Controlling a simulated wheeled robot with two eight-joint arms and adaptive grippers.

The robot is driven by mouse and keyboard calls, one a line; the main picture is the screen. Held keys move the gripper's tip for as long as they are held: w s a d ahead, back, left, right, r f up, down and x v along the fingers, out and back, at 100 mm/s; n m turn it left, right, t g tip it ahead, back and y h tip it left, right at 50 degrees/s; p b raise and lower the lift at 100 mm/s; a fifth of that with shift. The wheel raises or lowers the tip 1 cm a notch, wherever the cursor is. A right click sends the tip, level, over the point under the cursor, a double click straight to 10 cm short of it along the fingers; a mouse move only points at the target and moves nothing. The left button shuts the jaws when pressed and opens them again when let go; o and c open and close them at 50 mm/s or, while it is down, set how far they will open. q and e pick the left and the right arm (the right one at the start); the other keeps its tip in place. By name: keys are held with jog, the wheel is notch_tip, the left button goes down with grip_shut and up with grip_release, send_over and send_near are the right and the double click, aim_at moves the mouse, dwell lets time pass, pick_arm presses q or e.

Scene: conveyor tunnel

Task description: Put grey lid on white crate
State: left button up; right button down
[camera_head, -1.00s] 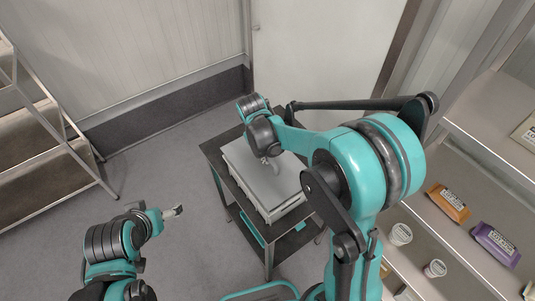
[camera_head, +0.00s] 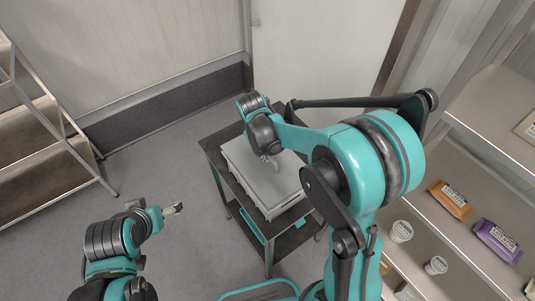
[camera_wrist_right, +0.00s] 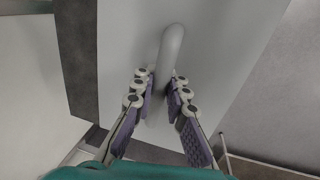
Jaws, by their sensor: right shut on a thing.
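The grey lid (camera_head: 287,184) lies flat over the white crate (camera_head: 262,210) on a dark cart, and covers most of the crate. I cannot tell whether the lid is fully seated on the rim. My right gripper (camera_head: 269,158) is above the lid and shut on its curved handle. In the right wrist view, the fingers (camera_wrist_right: 160,98) are on either side of the pale handle (camera_wrist_right: 171,45), which rises from the lid's flat surface (camera_wrist_right: 225,50). My left gripper (camera_head: 174,210) is away from the cart at lower left, too small to judge its fingers.
The dark two-level cart (camera_head: 214,150) stands near the wall. A shelf unit (camera_head: 480,125) on the right holds an orange packet (camera_head: 450,199), a purple packet (camera_head: 497,241) and white tubs (camera_head: 400,232). An empty rack (camera_head: 45,150) stands at left. Floor between rack and cart is clear.

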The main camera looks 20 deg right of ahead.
aim_at(262, 165)
jog(key=shift+f+b, duration=1.25)
jog(key=shift+f, duration=0.2)
jog(key=c, duration=1.4)
grip_release()
jog(key=shift+c, duration=0.2)
jog(key=shift+r, duration=0.1)
notch_tip(262, 165, up, 12)
jog(key=a, duration=0.2)
jog(key=shift+s+a, duration=0.15)
jog(key=shift+s, duration=0.25)
